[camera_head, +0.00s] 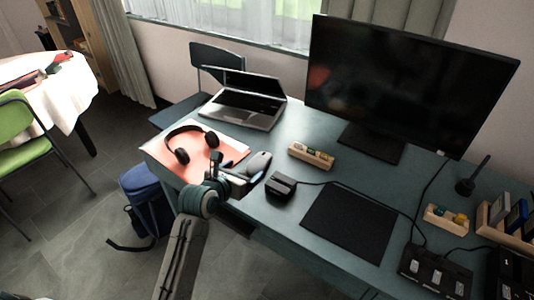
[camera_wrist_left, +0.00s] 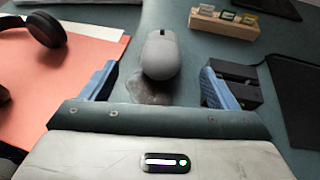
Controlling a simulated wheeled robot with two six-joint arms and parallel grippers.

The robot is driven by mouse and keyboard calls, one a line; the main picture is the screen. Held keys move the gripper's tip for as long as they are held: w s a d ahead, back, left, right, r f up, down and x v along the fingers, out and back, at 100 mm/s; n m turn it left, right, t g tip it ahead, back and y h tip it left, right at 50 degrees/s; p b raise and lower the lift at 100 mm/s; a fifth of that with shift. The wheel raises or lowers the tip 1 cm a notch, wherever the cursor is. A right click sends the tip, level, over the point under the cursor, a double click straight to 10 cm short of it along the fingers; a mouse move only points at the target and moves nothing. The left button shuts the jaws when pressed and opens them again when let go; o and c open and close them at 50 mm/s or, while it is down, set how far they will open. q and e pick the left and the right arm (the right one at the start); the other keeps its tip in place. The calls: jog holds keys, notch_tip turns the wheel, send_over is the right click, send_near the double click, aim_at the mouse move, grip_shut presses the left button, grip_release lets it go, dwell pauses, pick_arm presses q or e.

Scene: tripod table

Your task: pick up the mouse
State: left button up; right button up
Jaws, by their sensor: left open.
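The grey mouse (camera_head: 259,164) lies on the dark teal desk (camera_head: 285,225), beside the orange folder. In the left wrist view the mouse (camera_wrist_left: 161,54) lies ahead of my left gripper, between the lines of its two blue-lined fingers. My left gripper (camera_head: 234,168) reaches in over the desk's front edge; in the left wrist view (camera_wrist_left: 160,84) it is open and empty. The mouse looks clear of both fingers. My right gripper is in neither view.
Headphones (camera_head: 179,155) lie on the orange folder (camera_head: 217,148) at left. A black box (camera_head: 280,187) sits close by the right finger. A wooden block holder (camera_head: 312,156), laptop (camera_head: 245,105), monitor (camera_head: 400,80) and black mat (camera_head: 348,221) stand or lie around.

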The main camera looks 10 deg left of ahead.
aim_at(257, 163)
pick_arm(q)
jog(key=shift+x, duration=2.25)
jog(key=shift+w+d, duration=0.1)
jog(key=shift+w, duration=0.35)
jog(key=shift+w+d+f, duration=0.15)
jog(key=shift+w+f, duration=0.2)
jog(key=shift+w, duration=0.2)
jog(key=x, duration=0.3)
jog(key=shift+w+d+f, duration=0.1)
jog(key=shift+w+f, duration=0.05)
jog(key=shift+f, duration=0.15)
jog(key=shift+w+d+f, duration=0.1)
jog(key=shift+w+f, duration=0.15)
jog(key=shift+w, duration=0.15)
jog(key=c, duration=1)
jog(key=shift+r, duration=0.1)
jog(key=shift+c, duration=0.4)
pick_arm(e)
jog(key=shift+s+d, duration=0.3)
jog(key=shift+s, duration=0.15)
